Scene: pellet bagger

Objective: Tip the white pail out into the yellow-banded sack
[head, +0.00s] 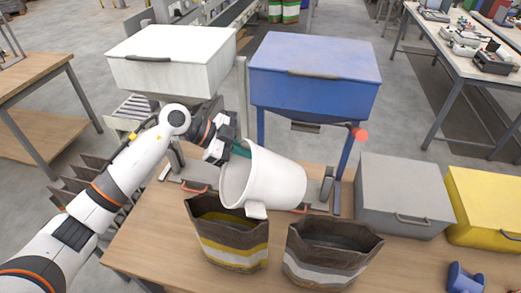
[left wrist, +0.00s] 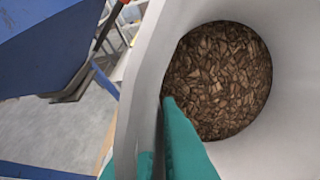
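The white pail (head: 278,180) is tilted well over on its side in the head view, its mouth facing left above the yellow-banded sack (head: 232,252). The sack stands open on the table; its contents cannot be made out. My left gripper (head: 240,150) is shut on the pail's rim. In the left wrist view, one teal finger (left wrist: 185,145) lies inside the wall of the pail (left wrist: 140,90) and the other shows outside it. Brown chips (left wrist: 218,80) show deep inside the pail. No chips are seen falling. My right gripper is not in view.
A white-banded sack (head: 330,258) stands open just right of the yellow-banded one. A grey bin (head: 403,190) and a yellow bin (head: 490,205) stand at right, with a small blue object (head: 465,278) in front. White (head: 172,60) and blue (head: 315,75) hoppers stand behind.

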